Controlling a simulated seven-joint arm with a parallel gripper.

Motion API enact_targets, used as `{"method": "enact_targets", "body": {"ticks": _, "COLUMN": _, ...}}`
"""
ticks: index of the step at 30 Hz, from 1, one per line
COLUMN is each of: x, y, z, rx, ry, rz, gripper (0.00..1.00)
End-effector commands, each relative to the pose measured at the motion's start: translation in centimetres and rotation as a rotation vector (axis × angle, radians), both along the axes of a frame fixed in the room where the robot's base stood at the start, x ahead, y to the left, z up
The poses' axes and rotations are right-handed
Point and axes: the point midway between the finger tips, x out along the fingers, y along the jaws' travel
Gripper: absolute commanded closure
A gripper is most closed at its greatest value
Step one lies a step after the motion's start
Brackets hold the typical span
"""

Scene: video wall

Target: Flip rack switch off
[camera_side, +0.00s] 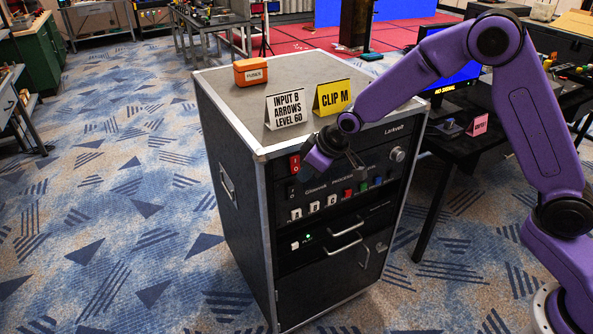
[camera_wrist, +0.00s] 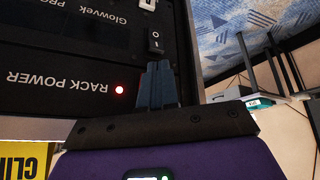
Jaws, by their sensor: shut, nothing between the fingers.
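The rack (camera_side: 235,180) is a black cabinet with metal edges. A red rocker switch (camera_side: 295,163) sits at the upper left of its front. My gripper (camera_side: 316,160) is at the rack front, just right of this switch. In the wrist view its dark fingers (camera_wrist: 156,66) are together and empty, pointing at the panel. The upside-down RACK POWER label (camera_wrist: 58,82) and a lit red lamp (camera_wrist: 119,90) are left of them. The red switch is not visible there, likely behind the fingers. Contact cannot be told.
A black rocker switch (camera_side: 292,192) sits below the red one; it also shows in the wrist view (camera_wrist: 155,40). Coloured buttons (camera_side: 363,186) and drawer handles (camera_side: 345,229) are lower. An orange box (camera_side: 250,71) and signs (camera_side: 286,109) stand on top. Open carpet lies left.

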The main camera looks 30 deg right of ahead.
Motion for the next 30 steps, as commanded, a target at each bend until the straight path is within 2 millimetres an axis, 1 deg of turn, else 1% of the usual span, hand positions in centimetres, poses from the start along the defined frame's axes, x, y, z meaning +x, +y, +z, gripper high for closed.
{"method": "enact_targets", "body": {"ticks": 11, "x": 0.07, "y": -0.01, "z": -0.03, "rx": 0.0, "ry": 0.0, "rz": 0.0, "gripper": 1.0}}
{"method": "enact_targets", "body": {"ticks": 20, "x": 0.81, "y": 0.01, "z": -0.28, "rx": 0.0, "ry": 0.0, "rz": -0.001, "gripper": 1.0}}
{"method": "enact_targets", "body": {"ticks": 30, "x": 0.82, "y": 0.02, "z": -0.27, "rx": 0.0, "ry": 0.0, "rz": 0.0, "gripper": 1.0}}
